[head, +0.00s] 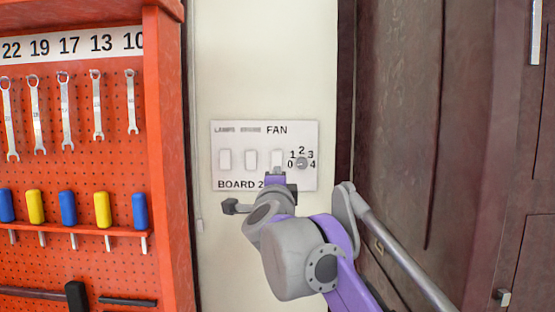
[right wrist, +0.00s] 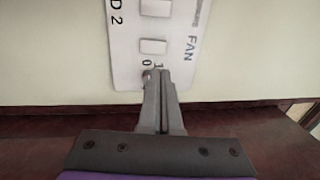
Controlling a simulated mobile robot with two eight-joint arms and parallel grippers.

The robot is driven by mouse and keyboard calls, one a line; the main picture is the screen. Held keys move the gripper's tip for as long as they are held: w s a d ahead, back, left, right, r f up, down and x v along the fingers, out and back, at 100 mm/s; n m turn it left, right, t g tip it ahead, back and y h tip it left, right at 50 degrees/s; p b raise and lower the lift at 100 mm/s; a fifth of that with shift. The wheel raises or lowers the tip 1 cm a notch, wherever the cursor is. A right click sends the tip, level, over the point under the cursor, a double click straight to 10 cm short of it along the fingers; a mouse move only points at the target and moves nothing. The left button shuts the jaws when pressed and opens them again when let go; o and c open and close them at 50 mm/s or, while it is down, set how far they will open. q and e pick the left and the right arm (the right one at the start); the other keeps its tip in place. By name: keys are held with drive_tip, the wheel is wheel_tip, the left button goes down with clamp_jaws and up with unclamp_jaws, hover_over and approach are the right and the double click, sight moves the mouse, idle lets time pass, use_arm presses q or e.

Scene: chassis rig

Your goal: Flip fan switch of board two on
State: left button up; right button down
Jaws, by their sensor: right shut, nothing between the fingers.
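The white panel labelled BOARD 2 (head: 232,175) is on the pale wall in the head view. It carries three white rocker switches and a numbered dial (head: 301,163). The fan switch (head: 277,158) is the right one of the three, under the word FAN; it also shows in the right wrist view (right wrist: 153,46). My right gripper (head: 276,172) is shut and empty, its tips at the lower end of the fan switch in the head view. In the right wrist view the tips (right wrist: 157,72) are beside the switch, near the dial's 0 and 1; contact is unclear. My left gripper is out of view.
An orange pegboard rack (head: 165,150) with wrenches and screwdrivers stands at the left. A dark brown wooden cabinet (head: 410,120) stands close at the right. Bare wall surrounds the panel.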

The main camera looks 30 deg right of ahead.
sight(278, 156)
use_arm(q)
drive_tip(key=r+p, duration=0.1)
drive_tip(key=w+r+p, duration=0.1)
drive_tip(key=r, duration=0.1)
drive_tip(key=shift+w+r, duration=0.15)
use_arm(e)
drive_tip(key=x, duration=1.1)
drive_tip(key=shift+a, duration=0.1)
drive_tip(key=shift+s, duration=0.1)
